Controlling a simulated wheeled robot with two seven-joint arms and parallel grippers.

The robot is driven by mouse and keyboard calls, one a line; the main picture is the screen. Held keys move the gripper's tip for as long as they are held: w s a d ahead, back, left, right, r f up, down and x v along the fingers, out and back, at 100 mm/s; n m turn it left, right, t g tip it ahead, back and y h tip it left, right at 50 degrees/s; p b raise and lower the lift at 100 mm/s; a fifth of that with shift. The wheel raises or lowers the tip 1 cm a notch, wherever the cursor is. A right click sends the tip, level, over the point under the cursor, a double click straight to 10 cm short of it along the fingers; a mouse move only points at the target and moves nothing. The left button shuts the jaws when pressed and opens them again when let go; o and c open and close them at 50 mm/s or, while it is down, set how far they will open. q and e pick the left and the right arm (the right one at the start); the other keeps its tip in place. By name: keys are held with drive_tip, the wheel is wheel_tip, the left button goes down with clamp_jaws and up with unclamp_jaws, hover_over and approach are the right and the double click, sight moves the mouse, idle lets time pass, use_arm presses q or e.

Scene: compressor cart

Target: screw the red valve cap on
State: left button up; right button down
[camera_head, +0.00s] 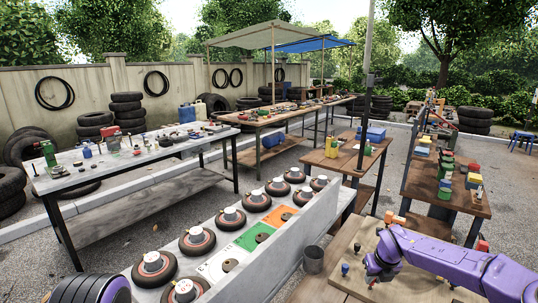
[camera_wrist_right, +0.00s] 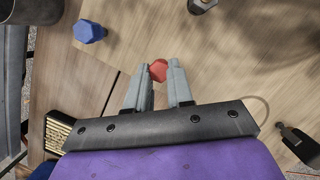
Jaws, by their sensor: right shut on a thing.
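The red valve cap (camera_wrist_right: 158,70) sits between the fingertips of my right gripper (camera_wrist_right: 158,77) in the right wrist view. The fingers are shut on it, and it is partly covered by them. A wooden board lies below; I cannot tell the height between. In the head view my right gripper (camera_head: 372,278) is at the lower right over the wooden bench, and the cap cannot be made out there. A blue cap (camera_wrist_right: 89,32) stands on the board to the left; it also shows in the head view (camera_head: 345,269). My left gripper is not in view.
A dark metal cup (camera_head: 313,259) stands left of the board. A dark fitting (camera_wrist_right: 203,4) is at the top of the wrist view, a brush (camera_wrist_right: 60,134) at lower left, and a dark tool (camera_wrist_right: 298,146) at right. A low wall (camera_head: 285,250) with wheels beside it runs left of the bench.

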drive_tip(key=shift+f, duration=0.1)
drive_tip(key=shift+a+f+m+b, duration=0.1)
drive_tip(key=shift+f+m+b, duration=0.1)
drive_tip(key=shift+m+b, duration=0.5)
drive_tip(key=shift+a+r+m+h+b, duration=0.1)
drive_tip(key=shift+m+h+b, duration=0.4)
drive_tip(key=shift+m, duration=0.2)
drive_tip(key=shift+r, duration=0.1)
drive_tip(key=shift+f+m+b, duration=0.2)
drive_tip(key=shift+m+b, duration=0.4)
drive_tip(key=shift+m, duration=0.1)
drive_tip(key=shift+m+h+b, duration=0.3)
drive_tip(key=shift+m+b, duration=0.25)
drive_tip(key=shift+m, duration=0.15)
drive_tip(key=shift+r+m, duration=0.15)
drive_tip(key=shift+m, duration=0.25)
